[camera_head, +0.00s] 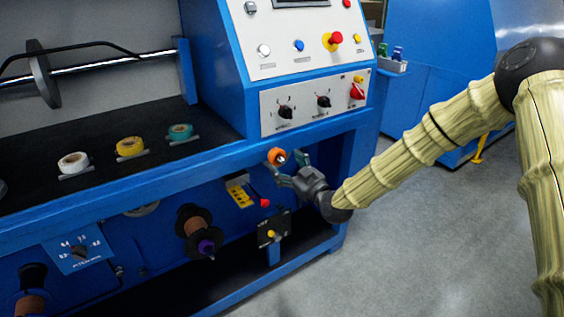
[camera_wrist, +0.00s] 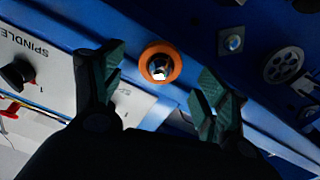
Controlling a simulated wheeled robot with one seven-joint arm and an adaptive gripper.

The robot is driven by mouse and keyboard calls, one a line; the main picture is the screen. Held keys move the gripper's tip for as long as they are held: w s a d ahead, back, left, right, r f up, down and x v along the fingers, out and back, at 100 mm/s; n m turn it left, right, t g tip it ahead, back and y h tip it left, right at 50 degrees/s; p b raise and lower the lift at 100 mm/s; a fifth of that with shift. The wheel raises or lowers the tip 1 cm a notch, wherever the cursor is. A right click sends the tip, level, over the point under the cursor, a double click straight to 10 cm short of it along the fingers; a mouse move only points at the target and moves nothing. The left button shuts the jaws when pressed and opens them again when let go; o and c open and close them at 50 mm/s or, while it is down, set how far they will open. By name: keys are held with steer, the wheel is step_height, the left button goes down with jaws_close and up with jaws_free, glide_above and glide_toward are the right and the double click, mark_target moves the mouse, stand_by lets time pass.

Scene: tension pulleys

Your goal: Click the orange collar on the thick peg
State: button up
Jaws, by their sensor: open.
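The orange collar (camera_head: 277,156) is a small ring at the blue machine's front edge, below the control panel. In the wrist view the orange collar (camera_wrist: 148,58) faces me nearly end-on, with a bright metallic centre that may be a peg end. I cannot tell how far it sits on a peg. My gripper (camera_head: 288,163) is open at the collar. In the wrist view its two green-padded fingers stand left and right of the collar, with a visible gap on both sides. Nothing is held between them. I cannot tell the depth between fingertips and collar.
A panel with black dials (camera_head: 286,112) lies just above. Below are a yellow block (camera_head: 239,193), a red knob (camera_head: 264,203), a yellow-knobbed plate (camera_head: 272,232) and a brown spool with a purple end (camera_head: 207,246). Tape rolls (camera_head: 130,147) lie on the black shelf. The floor at right is clear.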

steer(key=v, duration=0.8)
steer(key=s+d+f+m+g+h, duration=0.1)
steer(key=s+f+m+g+h, duration=0.1)
steer(key=s+f, duration=0.5)
steer(key=s+d+f+m+g+h, duration=0.1)
steer(key=s+d+f+g, duration=0.1)
steer(key=f, duration=0.8)
steer(key=s+d+f+m+g+h, duration=0.2)
steer(key=s+d+f+g, duration=0.1)
steer(key=s+f, duration=0.55)
steer(key=s+d+f+m+g+h, duration=0.2)
steer(key=s+d+f, duration=0.2)
steer(key=s+f, duration=0.4)
steer(key=s+d+f+m+g+h, duration=0.25)
steer(key=s+d, duration=0.25)
steer(key=s, duration=0.6)
steer(key=s+d+f+m+g+h, duration=0.1)
steer(key=s+d+f+g, duration=0.2)
steer(key=s, duration=0.8)
step_height(320, 180, up, 15)
steer(key=d+p, duration=0.1)
steer(key=p, duration=1.3)
steer(key=shift+w+d, duration=0.2)
